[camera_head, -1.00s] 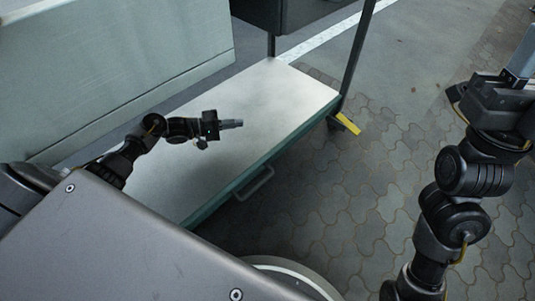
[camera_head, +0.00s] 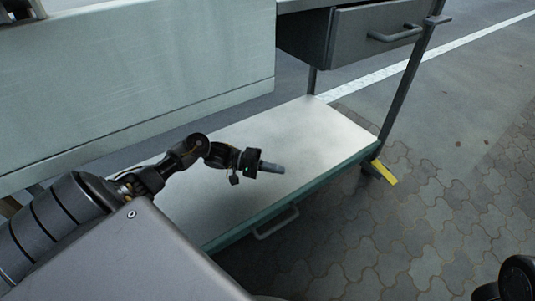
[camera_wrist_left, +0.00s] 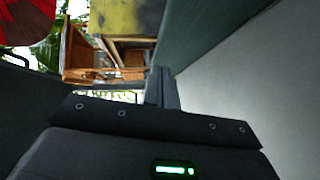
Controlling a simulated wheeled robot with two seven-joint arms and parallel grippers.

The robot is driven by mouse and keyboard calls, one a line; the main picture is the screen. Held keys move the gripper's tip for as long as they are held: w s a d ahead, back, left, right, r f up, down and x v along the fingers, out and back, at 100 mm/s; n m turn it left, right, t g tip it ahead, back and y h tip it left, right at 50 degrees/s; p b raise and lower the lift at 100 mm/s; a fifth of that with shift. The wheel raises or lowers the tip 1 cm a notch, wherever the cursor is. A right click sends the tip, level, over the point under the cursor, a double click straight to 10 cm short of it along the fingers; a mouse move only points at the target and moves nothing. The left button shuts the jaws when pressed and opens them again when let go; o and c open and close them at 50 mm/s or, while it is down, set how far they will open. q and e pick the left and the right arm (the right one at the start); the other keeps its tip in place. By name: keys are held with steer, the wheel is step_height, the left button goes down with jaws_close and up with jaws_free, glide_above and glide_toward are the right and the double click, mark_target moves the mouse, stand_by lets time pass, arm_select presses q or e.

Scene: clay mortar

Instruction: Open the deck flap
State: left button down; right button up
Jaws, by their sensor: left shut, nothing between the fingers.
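A pale flat deck (camera_head: 330,125) with a green front edge (camera_head: 325,178) lies low in the head view. A pale bar handle (camera_head: 277,223) sits on that front edge. I cannot tell which part is the flap. My left gripper (camera_head: 282,169) is shut and empty, over the deck, with its fingers pointing right. The handle is below it in the picture, apart from it. In the left wrist view the shut fingers (camera_wrist_left: 162,88) show beside a pale surface on the right. Only a piece of my right arm shows at the head view's lower right; its gripper is out of frame.
A grey drawer (camera_head: 370,35) with a bar handle hangs above the deck's far end. A dark post (camera_head: 408,75) stands at the right corner, with a yellow piece (camera_head: 384,172) at its foot. A pale wall panel (camera_head: 150,85) rises behind. The paved floor at right is open.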

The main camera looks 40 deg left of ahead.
arm_select(q)
steer(key=x, duration=0.1)
steer(key=b+x, duration=0.1)
steer(key=x, duration=0.1)
steer(key=shift+s+d+f, duration=0.15)
steer(key=shift+d+f, duration=0.05)
steer(key=shift+f, duration=0.1)
steer(key=d, duration=0.1)
steer(key=s+d+b, duration=0.1)
steer(key=shift+d+f, duration=0.1)
steer(key=shift+d, duration=0.45)
